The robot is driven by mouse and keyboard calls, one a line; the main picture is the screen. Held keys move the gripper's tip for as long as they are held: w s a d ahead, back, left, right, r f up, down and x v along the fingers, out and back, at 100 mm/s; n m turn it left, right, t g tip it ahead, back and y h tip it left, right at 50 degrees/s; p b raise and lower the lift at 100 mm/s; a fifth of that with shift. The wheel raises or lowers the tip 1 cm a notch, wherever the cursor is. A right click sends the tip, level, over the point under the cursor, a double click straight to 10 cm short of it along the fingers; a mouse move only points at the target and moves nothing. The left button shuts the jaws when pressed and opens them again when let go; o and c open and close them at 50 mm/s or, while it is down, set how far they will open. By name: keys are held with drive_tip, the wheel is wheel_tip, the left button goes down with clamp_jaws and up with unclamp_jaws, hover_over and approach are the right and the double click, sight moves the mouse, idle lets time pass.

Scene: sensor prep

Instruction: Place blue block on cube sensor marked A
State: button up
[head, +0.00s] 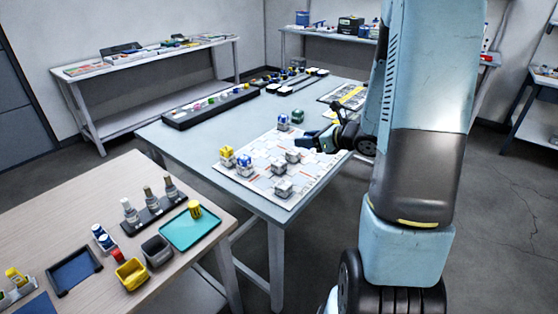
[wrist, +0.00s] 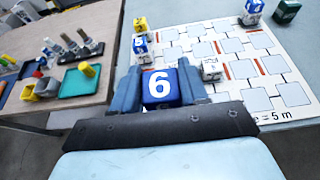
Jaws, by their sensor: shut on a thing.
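My gripper (wrist: 158,86) is shut on a blue block (wrist: 160,88) marked with a white 6, held between its two fingers. In the head view my gripper (head: 304,141) is over the right part of the white sensor board (head: 262,144). White cube sensors stand on the board, among them a bare one (head: 283,188) near the front corner and one in the wrist view (wrist: 211,69), right of the held block. Other cubes carry a yellow block (head: 226,151) or blue blocks (head: 243,159) (head: 283,119). I cannot read a letter A on any cube.
The board lies on a grey-blue table (head: 190,142). A green block (head: 298,116) stands behind the board. A wooden table (head: 80,210) at the left holds a teal tray (head: 187,233), a yellow bin (head: 131,274) and bottles. A black rack (head: 210,106) lies along the far table edge.

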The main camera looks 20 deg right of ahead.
drive_tip(key=w+d+x, duration=0.1)
drive_tip(key=x, duration=0.8)
hover_over(278, 161)
drive_tip(key=f, duration=0.5)
drive_tip(key=shift+s+f, duration=0.2)
drive_tip(key=shift+f, duration=0.2)
drive_tip(key=shift+w+f, duration=0.25)
drive_tip(key=shift+f, duration=1.55)
drive_tip(key=shift+f, duration=0.1)
drive_tip(key=o, duration=1)
